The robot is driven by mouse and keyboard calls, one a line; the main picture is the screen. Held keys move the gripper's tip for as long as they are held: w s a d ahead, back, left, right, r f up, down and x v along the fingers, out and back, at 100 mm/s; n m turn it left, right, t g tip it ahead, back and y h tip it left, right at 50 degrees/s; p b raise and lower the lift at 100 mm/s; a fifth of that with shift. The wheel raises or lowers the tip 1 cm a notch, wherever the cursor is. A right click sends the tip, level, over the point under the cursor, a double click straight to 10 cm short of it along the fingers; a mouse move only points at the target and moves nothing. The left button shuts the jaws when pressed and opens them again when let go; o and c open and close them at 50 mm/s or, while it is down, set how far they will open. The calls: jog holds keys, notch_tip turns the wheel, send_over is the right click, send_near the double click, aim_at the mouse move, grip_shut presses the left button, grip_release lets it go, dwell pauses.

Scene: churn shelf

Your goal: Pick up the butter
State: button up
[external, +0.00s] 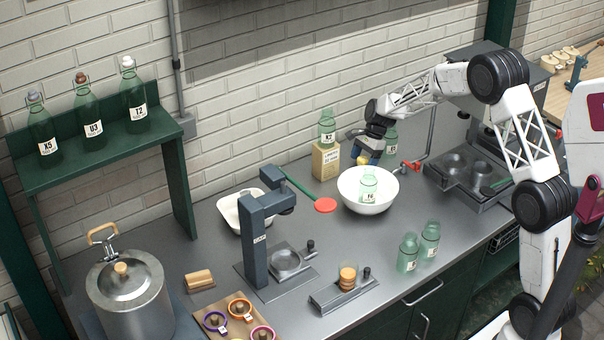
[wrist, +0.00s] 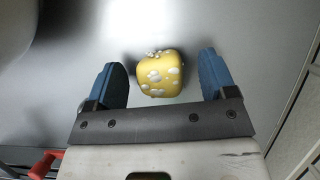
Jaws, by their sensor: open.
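The butter (wrist: 160,76) is a rounded yellow lump with white spots in the wrist view. It appears to rest on the grey metal counter, between my gripper's two blue fingers with a gap on each side. In the external view, a bit of yellow butter (external: 364,161) shows by the fingertips, behind the white bowl. My gripper (external: 362,156) points down there, open and empty. The open fingers also show in the wrist view (wrist: 162,75). How high the fingertips are above the counter is hard to tell.
The white bowl (external: 352,201) with a green bottle in it stands just in front of my gripper.

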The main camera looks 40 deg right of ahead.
aim_at(367, 157)
jog(key=shift+c, duration=0.2)
jog(key=c, duration=1)
jog(key=shift+o, duration=0.2)
jog(key=shift+r, duration=0.15)
jog(key=shift+r, duration=4.9)
